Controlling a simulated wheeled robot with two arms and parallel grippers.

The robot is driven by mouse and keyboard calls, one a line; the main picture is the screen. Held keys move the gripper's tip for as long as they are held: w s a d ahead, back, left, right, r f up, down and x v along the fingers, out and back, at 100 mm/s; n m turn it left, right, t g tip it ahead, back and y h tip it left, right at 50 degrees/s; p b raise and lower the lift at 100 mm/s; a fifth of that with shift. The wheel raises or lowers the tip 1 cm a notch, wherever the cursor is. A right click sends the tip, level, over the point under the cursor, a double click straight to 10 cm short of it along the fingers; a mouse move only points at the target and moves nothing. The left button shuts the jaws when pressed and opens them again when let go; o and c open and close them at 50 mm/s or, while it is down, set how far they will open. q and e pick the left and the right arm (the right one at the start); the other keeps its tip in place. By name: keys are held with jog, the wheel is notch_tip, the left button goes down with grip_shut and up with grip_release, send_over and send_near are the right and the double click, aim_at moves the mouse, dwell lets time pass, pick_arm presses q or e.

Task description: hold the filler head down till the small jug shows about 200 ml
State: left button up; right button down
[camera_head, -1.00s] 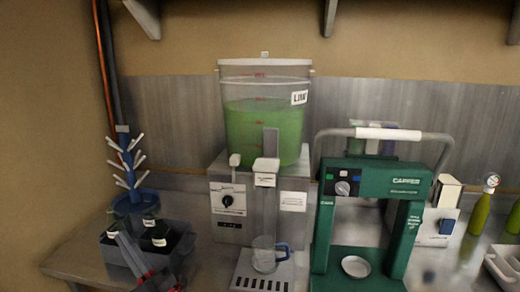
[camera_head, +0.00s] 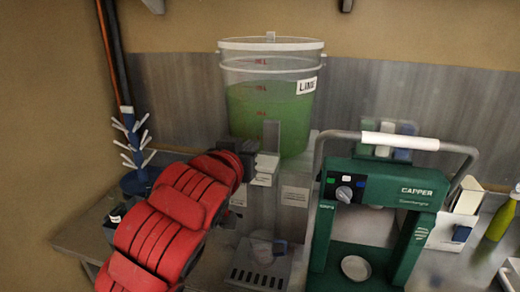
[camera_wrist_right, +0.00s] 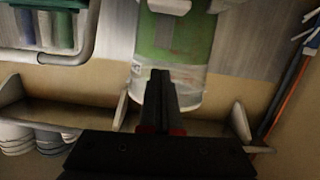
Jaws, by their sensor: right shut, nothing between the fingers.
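My right gripper (camera_head: 241,152) is beside the white filler head (camera_head: 267,164) on the grey filler, at its left. I cannot tell whether they touch. In the right wrist view the dark fingers (camera_wrist_right: 160,76) are shut with nothing between them. The small clear jug (camera_head: 262,251), with a blue handle, stands on the slotted drip tray (camera_head: 240,276) below the filler head. Its level is too small and blurred to read. My left gripper is not in view.
A lidded bucket (camera_head: 248,104) of green liquid, with red marks, stands on the filler. A green capper (camera_head: 395,190) stands close on the right. A blue bottle tree (camera_head: 135,180) is at the left.

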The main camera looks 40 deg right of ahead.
jog(key=shift+s+a+f+y, duration=0.15)
jog(key=shift+s+f+y, duration=0.05)
jog(key=shift+f+y, duration=0.35)
jog(key=p, duration=0.4)
send_over(261, 165)
jog(key=shift+s+f, duration=0.2)
jog(key=shift+f, duration=0.85)
notch_tip(261, 165, down, 2)
jog(key=shift+w+f+p, duration=0.1)
jog(key=shift+w+p, duration=0.05)
jog(key=shift+p, duration=0.25)
jog(key=shift+f, duration=0.65)
jog(key=shift+f+p, duration=0.3)
jog(key=shift+f, duration=0.05)
